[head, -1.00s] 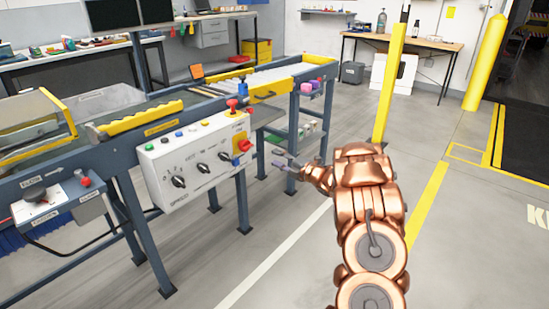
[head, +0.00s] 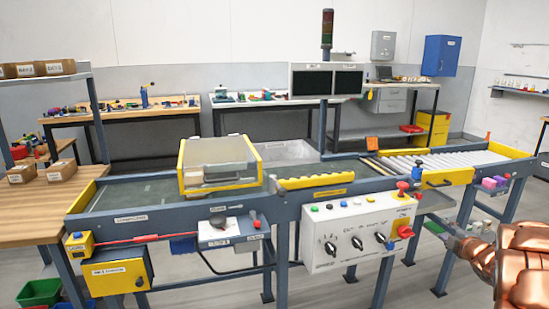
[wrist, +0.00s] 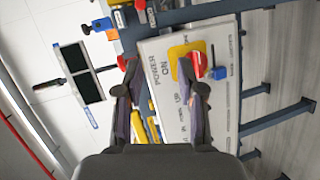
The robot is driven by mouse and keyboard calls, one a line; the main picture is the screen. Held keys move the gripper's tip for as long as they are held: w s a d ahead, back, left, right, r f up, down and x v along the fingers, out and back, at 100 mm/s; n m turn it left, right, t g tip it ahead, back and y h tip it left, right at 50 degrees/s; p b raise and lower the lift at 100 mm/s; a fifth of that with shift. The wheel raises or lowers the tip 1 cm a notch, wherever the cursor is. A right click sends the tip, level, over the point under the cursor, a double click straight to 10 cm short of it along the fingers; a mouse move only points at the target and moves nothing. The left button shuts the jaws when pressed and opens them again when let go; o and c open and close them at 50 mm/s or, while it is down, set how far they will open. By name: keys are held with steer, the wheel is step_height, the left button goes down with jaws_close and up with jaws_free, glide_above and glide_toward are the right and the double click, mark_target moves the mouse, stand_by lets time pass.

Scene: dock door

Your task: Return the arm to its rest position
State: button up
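My copper arm (head: 520,262) shows at the lower right edge of the head view, cut off by the frame. It is in front of the conveyor's right end, to the right of the white control box (head: 358,236). In the wrist view my gripper (wrist: 162,78) has its two dark fingers apart, with nothing held between them. The control box (wrist: 222,110) with its red switch on a yellow plate (wrist: 187,52) appears beyond the fingers. I cannot tell from this view how far the fingertips are from the box.
The conveyor (head: 130,194) spans the view, with a yellow-edged clear guard (head: 220,160) and a roller section (head: 430,160). A wooden table (head: 30,222) with cardboard boxes stands at left. A signal tower (head: 327,30) rises behind. Grey floor shows at the lower right.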

steer(key=s+a+r+m+g+h+p, duration=0.2)
steer(key=s+a+r+m+g+p, duration=0.15)
steer(key=s+r+m+p, duration=0.35)
steer(key=s+a+r+m+g+h+p, duration=0.25)
steer(key=s+a+r, duration=0.25)
steer(key=r, duration=0.3)
steer(key=s+a+r+m+g+y+p, duration=0.3)
steer(key=s+a+r+g+p, duration=0.1)
steer(key=s+a, duration=1.1)
steer(key=s+a+r+m+g+y+p, duration=0.3)
steer(key=s+a+g+p, duration=0.3)
steer(key=s+a, duration=0.9)
steer(key=s+r+p, duration=0.1)
steer(key=s+p, duration=0.1)
steer(key=s, duration=0.5)
steer(key=shift+s+a+r+g, duration=0.15)
steer(key=shift+s+a+g, duration=0.15)
steer(key=shift+s+g, duration=0.1)
steer(key=shift+d, duration=0.1)
